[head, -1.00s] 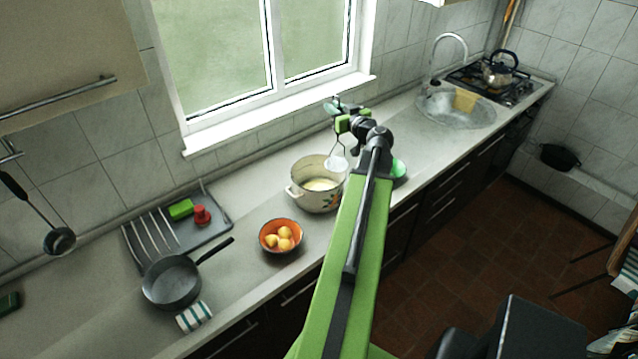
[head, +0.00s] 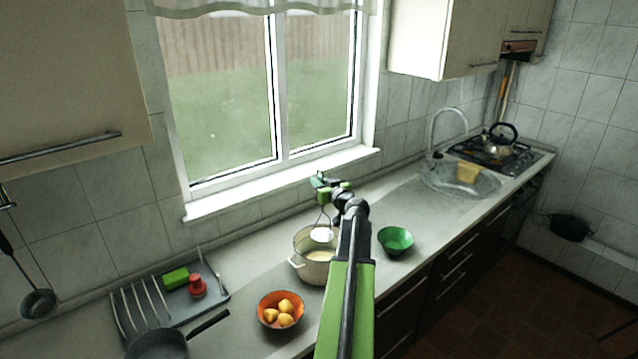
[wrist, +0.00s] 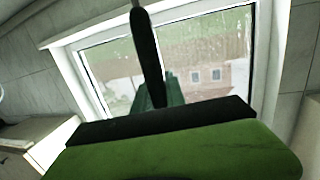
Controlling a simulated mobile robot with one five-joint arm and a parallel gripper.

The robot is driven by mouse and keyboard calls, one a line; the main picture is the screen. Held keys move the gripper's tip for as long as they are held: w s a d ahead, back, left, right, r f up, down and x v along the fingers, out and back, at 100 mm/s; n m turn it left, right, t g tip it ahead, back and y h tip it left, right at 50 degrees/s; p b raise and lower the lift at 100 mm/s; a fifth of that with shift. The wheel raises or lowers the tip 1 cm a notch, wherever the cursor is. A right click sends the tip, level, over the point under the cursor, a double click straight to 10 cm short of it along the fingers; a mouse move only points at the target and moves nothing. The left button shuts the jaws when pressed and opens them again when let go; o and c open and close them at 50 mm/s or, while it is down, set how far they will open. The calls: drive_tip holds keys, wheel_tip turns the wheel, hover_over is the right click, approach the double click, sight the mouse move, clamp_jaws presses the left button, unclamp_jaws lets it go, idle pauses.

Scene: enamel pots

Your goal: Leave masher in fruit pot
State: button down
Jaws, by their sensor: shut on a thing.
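My gripper (head: 328,184) is shut on the masher's handle above the cream pot, beneath the window. The masher hangs roughly upright, with thin wires and a pale head (head: 322,235) over the pot's mouth. I cannot tell whether the head is below the rim. The cream enamel pot (head: 309,274) stands on the counter with pale yellow contents; my arm hides its right side, where a coloured pattern showed earlier. In the wrist view a dark bar (wrist: 148,55), perhaps the handle, rises before the window; the pot is out of that view.
An orange bowl (head: 266,316) with yellow fruit stands left of the pot, a green bowl (head: 396,243) to its right. A grey rack (head: 216,303) with a green block and red item, and a dark pan (head: 155,345), lie further left. Counter toward the sink (head: 487,190) is clear.

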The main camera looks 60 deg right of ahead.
sight(322, 219)
wheel_tip(322, 219, down, 15)
drive_tip(key=b, duration=1.3)
drive_tip(key=shift+r, duration=0.15)
drive_tip(key=c, duration=1.3)
unclamp_jaws()
